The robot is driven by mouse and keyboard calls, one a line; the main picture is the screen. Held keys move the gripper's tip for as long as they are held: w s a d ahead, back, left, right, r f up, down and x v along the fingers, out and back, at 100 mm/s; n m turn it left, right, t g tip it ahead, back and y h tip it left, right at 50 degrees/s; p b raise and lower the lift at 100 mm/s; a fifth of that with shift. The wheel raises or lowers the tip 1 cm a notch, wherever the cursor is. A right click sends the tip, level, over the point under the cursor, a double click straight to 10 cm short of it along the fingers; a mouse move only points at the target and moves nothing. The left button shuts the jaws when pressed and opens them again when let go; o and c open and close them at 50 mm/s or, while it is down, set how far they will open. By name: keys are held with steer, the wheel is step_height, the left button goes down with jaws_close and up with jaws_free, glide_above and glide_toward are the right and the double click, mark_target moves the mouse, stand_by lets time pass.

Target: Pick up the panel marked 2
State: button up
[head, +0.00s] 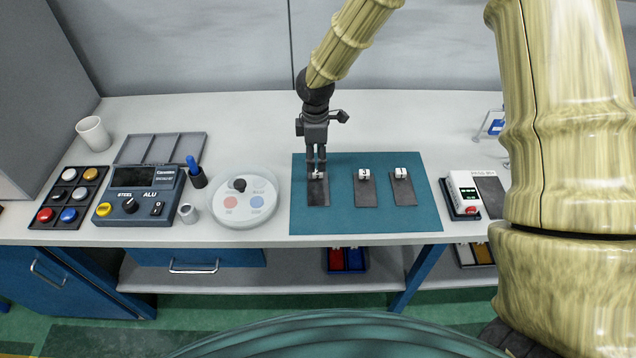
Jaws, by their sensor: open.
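Three dark flat panels with white marked blocks at their far ends lie on a teal mat (420,222). My gripper (316,167) points down over the far end of the left panel (318,194), its fingers open at that panel's white block. I cannot tell whether they touch it. The fingers partly cover the block, and its mark is not readable. The middle panel (367,197) has a small mark that looks like 3, but it is too small to be sure. The right panel (403,190) has a mark that looks like 1.
A round white dish with coloured spots (244,217) stands left of the mat. Further left are a blue marker in a holder (197,177), a control box (138,205), a button tray (44,216) and a white cup (93,133). A small device (463,193) stands right. The table behind the mat is clear.

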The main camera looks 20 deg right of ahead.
mark_target(317, 186)
steer(key=shift+a+f+p, duration=0.15)
steer(key=shift+f+p, duration=0.9)
steer(key=shift+f, duration=1.45)
steer(key=shift+c, duration=0.4)
jaws_close()
